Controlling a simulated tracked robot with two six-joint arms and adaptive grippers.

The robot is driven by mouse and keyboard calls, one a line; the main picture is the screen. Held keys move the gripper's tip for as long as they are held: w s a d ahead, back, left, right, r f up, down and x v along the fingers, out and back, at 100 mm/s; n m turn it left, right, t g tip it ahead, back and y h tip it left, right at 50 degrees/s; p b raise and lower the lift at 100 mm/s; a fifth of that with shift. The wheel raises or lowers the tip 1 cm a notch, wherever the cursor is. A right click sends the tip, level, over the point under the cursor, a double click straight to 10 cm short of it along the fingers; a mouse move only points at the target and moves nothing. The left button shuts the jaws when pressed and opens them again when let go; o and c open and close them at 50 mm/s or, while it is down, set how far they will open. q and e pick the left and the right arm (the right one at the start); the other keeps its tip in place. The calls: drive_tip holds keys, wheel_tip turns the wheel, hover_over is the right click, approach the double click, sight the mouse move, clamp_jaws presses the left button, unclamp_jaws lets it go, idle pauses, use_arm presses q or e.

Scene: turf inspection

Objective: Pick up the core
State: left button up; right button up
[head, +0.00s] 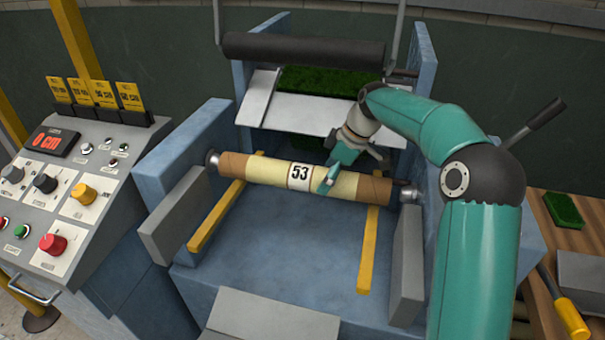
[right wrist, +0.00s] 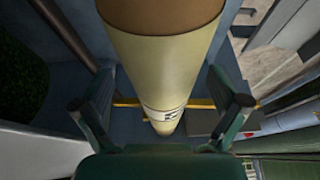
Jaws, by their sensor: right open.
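The core (head: 265,170) is a tan cardboard tube with a pale yellow wrap and a white label reading 53. It lies crosswise in the blue machine, between a metal end fitting at each side. My right gripper (head: 330,168) is at the core, right of the label. In the right wrist view the core (right wrist: 165,60) runs between the two spread fingers of my right gripper (right wrist: 160,108), with a gap on each side. My left gripper is not in view.
Blue side walls (head: 428,80) flank the core, with two yellow rails (head: 216,215) below. A dark roller (head: 300,50) and silver plate (head: 310,112) are behind it. A control panel (head: 65,185) reading 0 cm stands left. A turf piece (head: 563,210) lies on the right table.

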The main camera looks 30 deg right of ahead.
sight(306, 167)
drive_tip(key=w+a+p, duration=0.1)
drive_tip(key=w+a, duration=0.3)
drive_tip(key=shift+w+r, duration=0.1)
drive_tip(key=shift+w, duration=0.05)
drive_tip(key=shift+w+a+f, duration=0.15)
drive_tip(key=shift+f, duration=0.5)
drive_tip(key=shift+c, duration=0.4)
drive_tip(key=shift+r, duration=0.1)
drive_tip(key=c, duration=1.6)
